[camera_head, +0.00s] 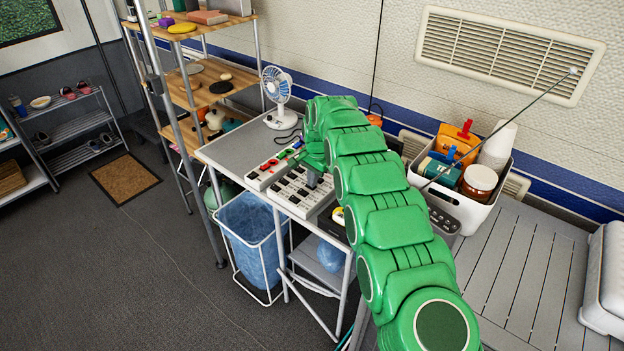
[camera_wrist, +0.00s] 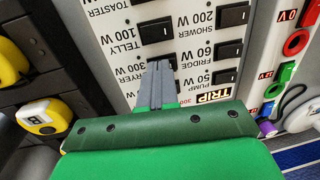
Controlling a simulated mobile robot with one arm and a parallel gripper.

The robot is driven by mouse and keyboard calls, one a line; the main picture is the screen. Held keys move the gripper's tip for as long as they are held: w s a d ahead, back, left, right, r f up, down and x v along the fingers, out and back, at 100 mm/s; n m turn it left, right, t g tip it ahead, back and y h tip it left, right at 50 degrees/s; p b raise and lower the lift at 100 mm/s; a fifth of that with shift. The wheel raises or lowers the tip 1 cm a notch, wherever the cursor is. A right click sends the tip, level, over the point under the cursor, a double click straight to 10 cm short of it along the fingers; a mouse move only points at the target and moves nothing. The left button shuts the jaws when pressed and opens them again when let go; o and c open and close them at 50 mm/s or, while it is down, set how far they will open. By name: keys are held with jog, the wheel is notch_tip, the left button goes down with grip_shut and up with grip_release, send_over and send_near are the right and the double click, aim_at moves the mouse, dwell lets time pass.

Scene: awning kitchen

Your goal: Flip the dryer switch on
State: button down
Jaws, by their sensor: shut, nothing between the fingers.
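A white switch panel (camera_wrist: 130,15) with black rocker switches fills the middle of the wrist view, its printed labels upside down. A partly readable label ending in "RYER" (camera_wrist: 130,76) is left of my fingertips. My gripper (camera_wrist: 158,68) is shut and empty, its grey fingers pointing at the panel beside that label. The dark switch in that row is mostly hidden by the fingertips; its position and any contact cannot be told. The telly switch (camera_wrist: 156,30) is just above. In the head view the switch panel (camera_head: 292,199) lies on the grey table, with my gripper (camera_head: 312,180) over it.
Fridge (camera_wrist: 228,50) and pump (camera_wrist: 225,77) switches are close on the right. Red and green connectors (camera_wrist: 285,75) line another panel. A yellow tape measure (camera_wrist: 38,118) lies left. A fan (camera_head: 277,95) stands behind; a white bin of items (camera_head: 470,215) stands right of my arm.

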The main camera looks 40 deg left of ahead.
notch_tip(320, 180, up, 14)
jog(key=d, duration=0.1)
jog(key=shift+d, duration=0.35)
jog(key=shift+a+f, duration=0.1)
dwell(0.5)
jog(key=shift+w+a, duration=0.1)
jog(key=shift+a, duration=0.55)
jog(key=f, duration=0.4)
jog(key=a+f, duration=0.1)
jog(key=f, duration=0.8)
jog(key=shift+a+f, duration=0.35)
